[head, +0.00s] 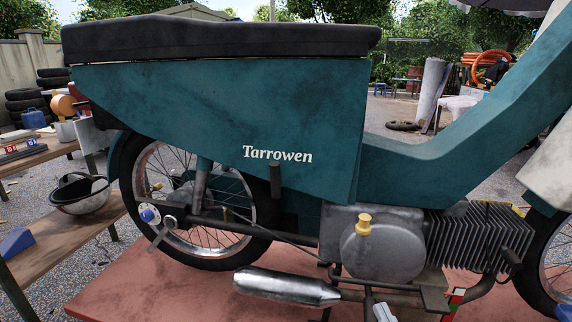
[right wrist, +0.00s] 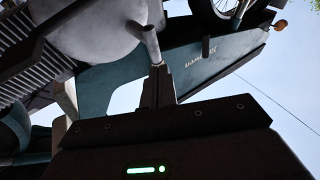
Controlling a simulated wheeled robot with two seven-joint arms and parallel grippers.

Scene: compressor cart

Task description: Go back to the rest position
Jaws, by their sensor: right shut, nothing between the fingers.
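My right gripper (right wrist: 158,88) shows in the right wrist view, its dark narrow fingers shut with nothing between them. The fingers point toward the motorcycle's engine side. A grey cylindrical part (right wrist: 147,42) shows just beyond the tips; I cannot tell whether they touch it. The motorcycle has a teal body (head: 220,110) marked "Tarrowen", which also shows in the right wrist view (right wrist: 175,65). In the head view, my right gripper is hard to make out among parts at the bottom edge. My left gripper is not in view.
The round engine cover (head: 380,252), cooling fins (head: 465,243) and silver exhaust (head: 285,287) are close obstacles. The motorcycle stands over a reddish platform (head: 170,290). A wooden bench (head: 75,235) with a helmet (head: 80,195) is at the left. Open paved ground lies behind.

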